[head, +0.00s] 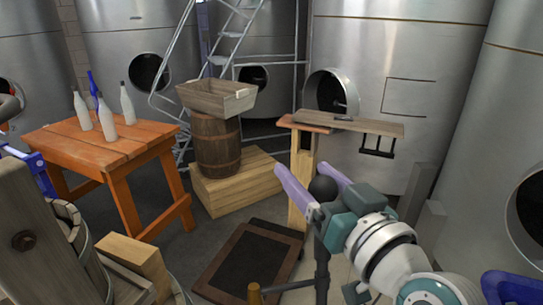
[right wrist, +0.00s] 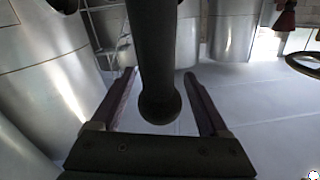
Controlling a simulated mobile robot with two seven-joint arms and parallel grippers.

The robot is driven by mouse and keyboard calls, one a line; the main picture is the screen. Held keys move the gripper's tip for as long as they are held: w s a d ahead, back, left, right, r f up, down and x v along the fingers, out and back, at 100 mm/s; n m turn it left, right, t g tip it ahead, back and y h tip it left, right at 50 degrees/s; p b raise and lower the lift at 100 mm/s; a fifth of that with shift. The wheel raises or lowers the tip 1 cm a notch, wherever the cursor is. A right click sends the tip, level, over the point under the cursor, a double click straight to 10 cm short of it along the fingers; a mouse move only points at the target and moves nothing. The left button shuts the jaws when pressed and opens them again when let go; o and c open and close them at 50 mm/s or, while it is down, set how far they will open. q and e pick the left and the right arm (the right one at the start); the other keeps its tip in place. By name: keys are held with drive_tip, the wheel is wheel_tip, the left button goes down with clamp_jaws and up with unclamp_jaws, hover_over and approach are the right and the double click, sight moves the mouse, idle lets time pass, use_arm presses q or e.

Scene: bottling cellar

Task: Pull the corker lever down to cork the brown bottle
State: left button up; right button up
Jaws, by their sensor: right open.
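My right gripper (head: 302,166) is open, with its two purple fingers apart. A dark round knob (head: 322,188) on an upright dark post or lever (head: 322,255) shows between the fingers in the head view. In the right wrist view, a thick dark rod with a rounded end (right wrist: 160,100) reaches in between the open fingers (right wrist: 162,76), with clear gaps on both sides. It looks like the corker lever; most of the corker is hidden behind my arm or below the picture. I cannot make out a brown bottle. My left gripper is not in view.
An orange table (head: 95,150) holds several pale bottles and a blue one. A wooden crate (head: 215,97) rests on a barrel (head: 217,145). A narrow wooden bench (head: 375,127) stands behind the knob. A dark framed mat (head: 245,265) lies on the floor. Large steel tanks (head: 395,60) line the back.

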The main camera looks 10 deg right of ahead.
clamp_jaws()
idle(0.4)
idle(0.9)
